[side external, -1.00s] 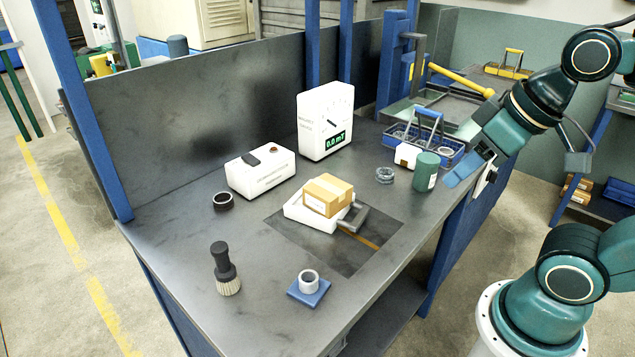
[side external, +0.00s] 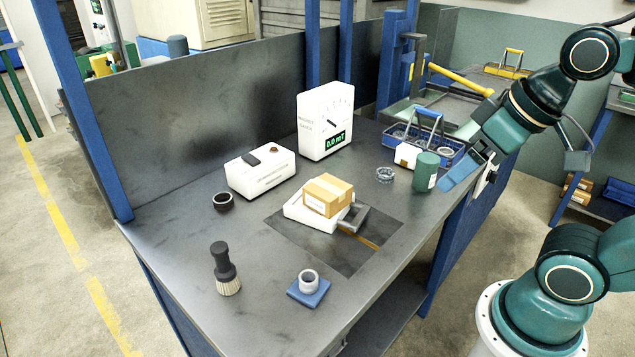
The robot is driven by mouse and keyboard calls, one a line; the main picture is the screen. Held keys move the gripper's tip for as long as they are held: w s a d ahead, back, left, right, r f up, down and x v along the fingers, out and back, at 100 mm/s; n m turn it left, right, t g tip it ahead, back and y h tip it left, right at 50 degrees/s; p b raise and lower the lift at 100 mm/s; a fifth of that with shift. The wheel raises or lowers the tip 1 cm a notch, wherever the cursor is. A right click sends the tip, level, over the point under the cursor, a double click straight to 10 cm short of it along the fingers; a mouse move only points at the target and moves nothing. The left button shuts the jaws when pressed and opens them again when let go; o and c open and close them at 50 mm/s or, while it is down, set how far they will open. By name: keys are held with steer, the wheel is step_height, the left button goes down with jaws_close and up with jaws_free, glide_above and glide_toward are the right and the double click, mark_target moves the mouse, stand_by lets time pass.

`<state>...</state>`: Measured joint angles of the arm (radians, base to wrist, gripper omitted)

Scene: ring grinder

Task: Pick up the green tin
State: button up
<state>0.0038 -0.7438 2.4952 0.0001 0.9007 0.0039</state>
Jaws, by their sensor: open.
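The green tin (side external: 426,172) stands upright on the bench near its right edge. It is a dark green cylinder with a small pale label low on its side. My gripper (side external: 452,182) is just to the right of the tin, with its blue fingers pointing down and left toward it. The jaws are open and nothing shows between them. A narrow gap seems to part the fingers from the tin; I cannot tell whether they touch. The far finger is partly hidden.
Close by the tin are a grey ring (side external: 385,175), a small white and tan box (side external: 406,155) and a blue crate (side external: 440,148) with a raised handle. A cardboard box (side external: 328,195) lies on a white unit (side external: 303,212).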

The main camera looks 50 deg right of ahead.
steer(key=w, duration=0.1)
steer(key=m+g, duration=0.6)
steer(key=m, duration=0.9)
glide_above(429, 157)
step_height(429, 157, down, 9)
steer(key=shift+d+f, duration=0.15)
steer(key=shift+f, duration=4.35)
steer(key=shift+f, duration=0.1)
steer(key=shift+f, duration=2.5)
